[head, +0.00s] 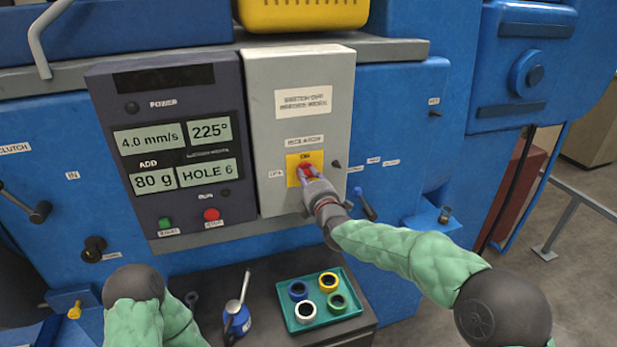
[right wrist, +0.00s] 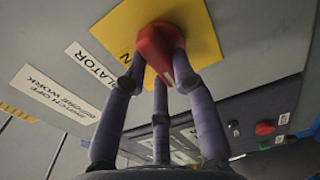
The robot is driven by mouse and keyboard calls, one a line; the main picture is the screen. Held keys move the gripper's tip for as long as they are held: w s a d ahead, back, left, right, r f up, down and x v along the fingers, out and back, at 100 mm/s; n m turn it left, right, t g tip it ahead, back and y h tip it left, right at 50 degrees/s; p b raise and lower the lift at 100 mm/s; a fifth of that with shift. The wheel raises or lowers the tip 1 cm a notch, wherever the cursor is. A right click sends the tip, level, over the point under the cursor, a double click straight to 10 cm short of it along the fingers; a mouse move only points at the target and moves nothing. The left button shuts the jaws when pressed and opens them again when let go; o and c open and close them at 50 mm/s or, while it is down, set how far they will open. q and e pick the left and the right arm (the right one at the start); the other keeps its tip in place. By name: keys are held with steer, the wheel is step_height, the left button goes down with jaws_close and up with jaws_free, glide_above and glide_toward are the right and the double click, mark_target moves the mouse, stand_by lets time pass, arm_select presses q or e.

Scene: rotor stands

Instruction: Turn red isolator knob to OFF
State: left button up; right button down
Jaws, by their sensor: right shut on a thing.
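The red isolator knob (head: 306,172) sits on a yellow plate (head: 318,158) low on the grey box (head: 258,120). In the right wrist view the knob (right wrist: 154,48) is large, with the yellow plate (right wrist: 198,30) behind it. My right gripper (head: 312,180) is shut on the knob, its fingers around it; they also show in the right wrist view (right wrist: 160,75). The gripper hides part of the knob and plate in the head view, so I cannot tell the knob's exact setting. My left arm shows at the bottom left; its gripper is out of view.
A dark display panel (head: 172,215) with green and red buttons adjoins the grey box. A blue-handled lever (head: 364,203) is right of my right gripper. Below, a teal tray (head: 341,316) holds several coloured rings, beside a blue pot (head: 238,322) on the dark bench.

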steer(key=c, duration=1)
jaws_free()
steer(key=v, duration=1.2)
steer(key=shift+f, duration=0.1)
